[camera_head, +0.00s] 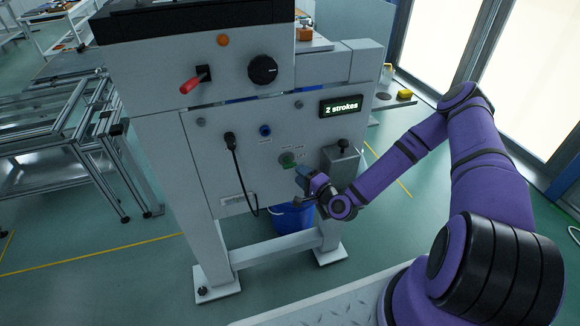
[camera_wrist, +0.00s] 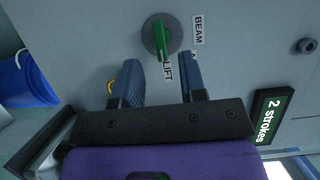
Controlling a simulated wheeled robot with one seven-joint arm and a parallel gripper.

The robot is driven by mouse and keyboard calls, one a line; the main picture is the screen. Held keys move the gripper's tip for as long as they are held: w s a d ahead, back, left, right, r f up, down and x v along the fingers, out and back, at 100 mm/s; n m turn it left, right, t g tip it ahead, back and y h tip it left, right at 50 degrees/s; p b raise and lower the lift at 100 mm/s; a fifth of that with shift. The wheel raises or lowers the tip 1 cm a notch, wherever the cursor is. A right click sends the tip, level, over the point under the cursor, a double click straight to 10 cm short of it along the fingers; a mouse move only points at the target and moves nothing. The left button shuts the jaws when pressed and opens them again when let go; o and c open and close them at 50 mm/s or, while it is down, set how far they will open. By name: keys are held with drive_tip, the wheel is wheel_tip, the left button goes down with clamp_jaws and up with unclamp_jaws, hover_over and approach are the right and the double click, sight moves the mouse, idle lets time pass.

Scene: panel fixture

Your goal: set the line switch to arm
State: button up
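The line switch appears to be the green rotary knob (camera_wrist: 162,40) on a round grey plate; in the head view the knob (camera_head: 288,160) is on the lower right of the panel. In the wrist view its bar lies nearly along the picture's vertical, with its lower end nearest the LIFT label (camera_wrist: 168,71). A BEAM label (camera_wrist: 198,30) is to its right. Another label starting with A (camera_wrist: 194,56) is mostly hidden behind the right finger. My gripper (camera_wrist: 161,72) is open and empty, its blue fingers apart from the knob; it also shows in the head view (camera_head: 302,176).
A display reading "2 strokes" (camera_head: 341,106) is above right. A grey box with a black knob (camera_head: 343,145) stands right of the switch. A black cable (camera_head: 238,175) hangs left. A red lever (camera_head: 192,83) juts out above. A blue bucket (camera_head: 290,220) is below.

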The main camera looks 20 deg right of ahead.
sight(292, 167)
drive_tip(key=shift+x, duration=3.05)
clamp_jaws()
